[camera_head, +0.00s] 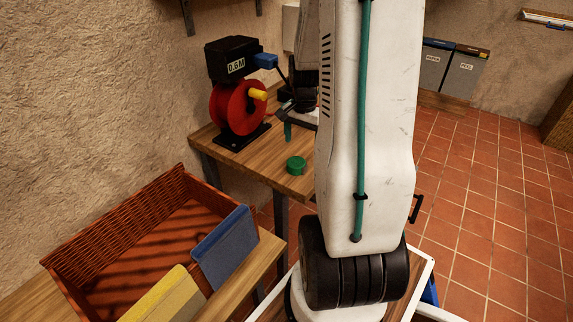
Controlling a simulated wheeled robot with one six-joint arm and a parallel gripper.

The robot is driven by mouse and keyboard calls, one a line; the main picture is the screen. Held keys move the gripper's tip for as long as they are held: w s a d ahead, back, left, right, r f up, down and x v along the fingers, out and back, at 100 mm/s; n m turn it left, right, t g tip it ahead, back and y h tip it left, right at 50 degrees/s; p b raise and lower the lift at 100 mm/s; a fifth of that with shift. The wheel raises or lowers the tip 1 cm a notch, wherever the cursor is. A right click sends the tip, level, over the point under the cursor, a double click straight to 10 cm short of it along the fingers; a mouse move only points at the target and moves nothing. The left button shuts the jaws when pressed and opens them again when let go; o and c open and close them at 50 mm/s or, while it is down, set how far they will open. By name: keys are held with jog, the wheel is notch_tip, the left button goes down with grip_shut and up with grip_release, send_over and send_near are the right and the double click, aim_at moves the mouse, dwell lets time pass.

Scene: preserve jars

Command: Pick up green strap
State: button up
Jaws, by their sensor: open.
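A small round green item (296,166), which looks like a coiled green strap, sits on the wooden bench near its front edge. A second, narrow green piece (287,131) shows farther back, just below my gripper; I cannot tell whether it is part of a strap. My gripper (286,107) is partly hidden behind my own white arm. Its dark and grey parts show above the bench, behind the round green item and apart from it. The jaws are open, with nothing visibly held.
A red reel (238,110) with a black top and yellow handle stands on the wooden bench (235,165), left of my gripper. A wicker basket (115,215) with blue (224,247) and yellow (165,297) panels is in front. Grey bins (433,65) stand at the back right; the tiled floor is clear.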

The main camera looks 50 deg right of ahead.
aim_at(296, 161)
jog(key=f, duration=0.2)
jog(key=a+f, duration=0.1)
jog(key=f, duration=0.1)
jog(key=a+f, duration=0.1)
jog(key=f, duration=0.2)
jog(key=shift+w+a, duration=0.2)
jog(key=shift+w, duration=0.05)
jog(key=shift+f, duration=0.4)
jog(key=shift+d, duration=0.1)
jog(key=c, duration=1.1)
jog(key=shift+r, duration=0.2)
